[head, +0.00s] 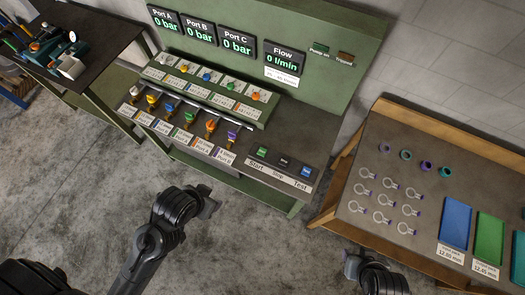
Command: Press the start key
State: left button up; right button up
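The start key (262,151) is a small green key at the left end of a dark key panel, with a "Start" label below it on the front edge of the green test bench (262,200). A black key (284,161) labelled "Stop" and a blue key (306,171) labelled "Test" sit to its right. My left gripper (208,204) is in front of the bench, below and left of the key in the picture, apart from it. Finger openings are too small to tell.
Several coloured valve knobs (210,126) stand left of the keys. Displays for Port A, Port B, Port C (236,43) and Flow (284,57) read 0. A wooden-edged table (340,205) at right holds rings and trays. A dark workbench (95,45) stands at upper left.

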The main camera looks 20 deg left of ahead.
pick_arm(q)
grip_shut()
dwell(1.4)
